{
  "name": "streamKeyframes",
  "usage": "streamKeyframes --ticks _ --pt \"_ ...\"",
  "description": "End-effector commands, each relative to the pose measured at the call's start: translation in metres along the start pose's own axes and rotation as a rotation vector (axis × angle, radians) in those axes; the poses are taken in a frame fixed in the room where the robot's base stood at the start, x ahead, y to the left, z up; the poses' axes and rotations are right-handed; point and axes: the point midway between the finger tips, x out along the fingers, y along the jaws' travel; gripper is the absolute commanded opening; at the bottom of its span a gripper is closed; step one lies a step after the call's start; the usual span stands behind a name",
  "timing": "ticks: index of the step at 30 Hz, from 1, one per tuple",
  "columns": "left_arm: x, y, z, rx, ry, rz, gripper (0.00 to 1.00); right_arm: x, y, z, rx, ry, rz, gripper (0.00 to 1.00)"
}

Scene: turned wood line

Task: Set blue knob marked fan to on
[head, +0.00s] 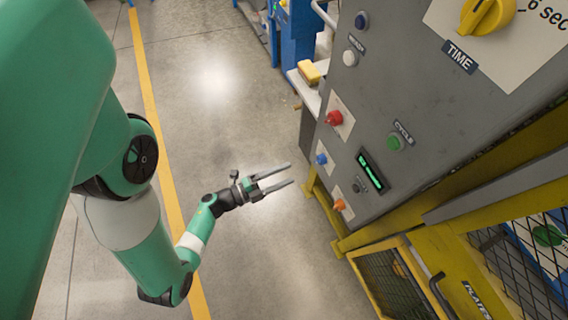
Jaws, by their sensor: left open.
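A small blue knob (321,159) sits on a pale plate low on the left part of the grey control panel (440,100). Its marking and pointer direction are too small to read. My left gripper (289,174) is open and empty, its two fingers pointing right toward the panel. It appears just left of the blue knob in the picture, with a gap between them. My right gripper is not in view.
A red knob (334,118) and an orange knob (340,205) flank the blue one. A green button (395,143), lit display (371,170) and yellow TIME knob (487,14) are on the panel. Yellow framing (400,245) runs below. Open floor lies left.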

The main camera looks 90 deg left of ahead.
Motion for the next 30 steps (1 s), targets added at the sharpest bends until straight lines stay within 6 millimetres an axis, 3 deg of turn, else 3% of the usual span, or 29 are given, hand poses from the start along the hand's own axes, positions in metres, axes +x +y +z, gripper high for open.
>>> streamKeyframes --ticks 8,30 --pt "-0.0105 0.001 -0.0021 -0.011 0.0 0.003 0.74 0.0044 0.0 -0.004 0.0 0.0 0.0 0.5" --pt "-0.0109 0.0017 -0.0026 -0.012 0.002 0.004 0.74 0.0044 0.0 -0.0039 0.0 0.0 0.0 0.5"
